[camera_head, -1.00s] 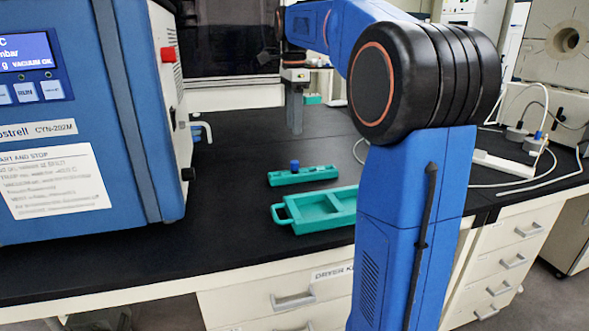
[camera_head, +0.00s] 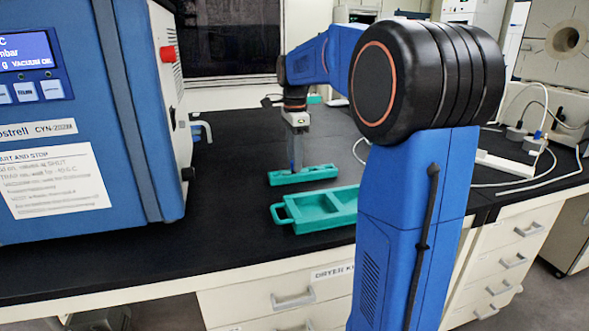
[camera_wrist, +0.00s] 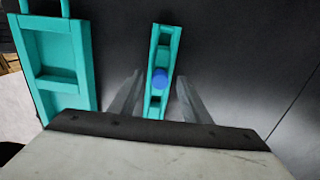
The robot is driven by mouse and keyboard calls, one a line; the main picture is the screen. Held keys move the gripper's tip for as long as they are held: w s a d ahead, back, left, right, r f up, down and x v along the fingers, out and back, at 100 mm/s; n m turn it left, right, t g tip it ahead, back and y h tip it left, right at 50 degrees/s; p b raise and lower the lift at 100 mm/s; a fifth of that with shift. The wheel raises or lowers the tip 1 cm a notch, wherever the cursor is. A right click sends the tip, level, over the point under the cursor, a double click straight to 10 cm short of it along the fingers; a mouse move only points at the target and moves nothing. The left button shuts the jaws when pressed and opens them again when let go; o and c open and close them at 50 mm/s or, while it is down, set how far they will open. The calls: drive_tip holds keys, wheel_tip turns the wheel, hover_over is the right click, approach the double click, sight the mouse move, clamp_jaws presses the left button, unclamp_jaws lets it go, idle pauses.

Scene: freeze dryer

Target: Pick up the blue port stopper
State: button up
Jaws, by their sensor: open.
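The blue port stopper (camera_wrist: 160,78) stands in the small narrow teal tray (camera_wrist: 154,110), seen from above in the wrist view. My gripper (camera_wrist: 158,82) is open, with one grey finger on each side of the narrow tray and the stopper between them, no contact visible. In the head view my gripper (camera_head: 296,168) points straight down over the small teal tray (camera_head: 318,173). There its fingers hide most or all of the stopper.
A larger teal tray with a handle (camera_head: 318,209) lies just in front of the small one. The blue freeze dryer (camera_head: 70,130) stands at the left of the black bench (camera_head: 230,190). White cables (camera_head: 520,184) lie at the right. The bench behind the trays is mostly clear.

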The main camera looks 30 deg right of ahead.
drive_tip(key=shift+f, duration=0.1)
clamp_jaws()
